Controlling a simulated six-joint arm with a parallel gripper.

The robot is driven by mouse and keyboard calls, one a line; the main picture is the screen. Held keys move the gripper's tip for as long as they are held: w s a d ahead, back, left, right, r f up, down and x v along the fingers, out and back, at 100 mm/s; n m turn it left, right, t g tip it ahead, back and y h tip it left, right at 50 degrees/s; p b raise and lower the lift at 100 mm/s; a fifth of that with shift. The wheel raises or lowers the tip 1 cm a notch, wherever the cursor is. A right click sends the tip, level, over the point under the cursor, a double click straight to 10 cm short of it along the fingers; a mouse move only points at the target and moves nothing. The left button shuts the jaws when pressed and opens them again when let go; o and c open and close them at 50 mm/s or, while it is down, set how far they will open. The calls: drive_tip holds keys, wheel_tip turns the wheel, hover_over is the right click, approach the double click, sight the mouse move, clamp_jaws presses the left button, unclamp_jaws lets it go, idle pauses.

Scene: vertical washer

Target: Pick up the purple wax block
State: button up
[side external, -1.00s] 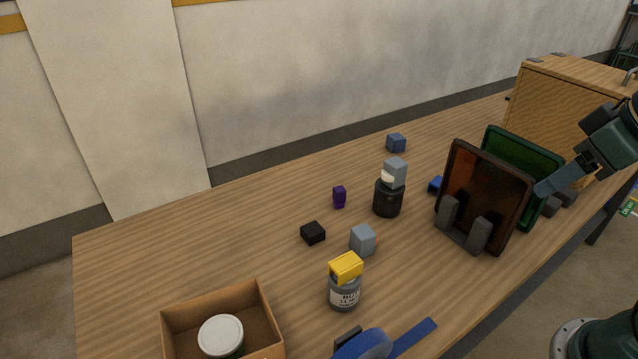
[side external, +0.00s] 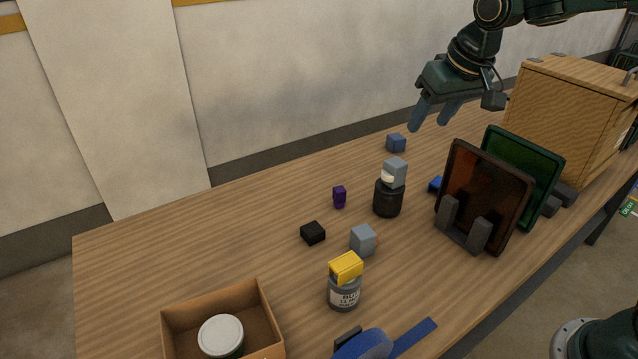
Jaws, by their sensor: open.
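The purple wax block (side external: 339,197) is a small dark purple piece standing on the wooden table, left of a black jar. Nothing touches it. My gripper (side external: 430,122) is open and empty, with its fingers pointing down. It is in the air at the upper right of the block, well apart from it.
The black jar (side external: 388,200) has a grey block (side external: 394,171) on top. Nearby are a black block (side external: 313,233), a grey block (side external: 363,240), a blue block (side external: 396,143) and a can (side external: 344,292) topped by a yellow block (side external: 346,267). Racked panels (side external: 485,195) stand right.

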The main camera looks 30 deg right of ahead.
drive_tip(key=w+a+f, duration=0.2)
drive_tip(key=w+f, duration=0.5)
drive_tip(key=w, duration=0.3)
drive_tip(key=m+g, duration=0.1)
approach(340, 189)
drive_tip(key=shift+a+r, duration=0.25)
drive_tip(key=shift+r, duration=0.35)
drive_tip(key=shift+x, duration=4.3)
drive_tip(key=shift+d, duration=0.15)
drive_tip(key=shift+x, duration=2.6)
drive_tip(key=shift+s+d, duration=0.1)
drive_tip(key=shift+s, duration=0.1)
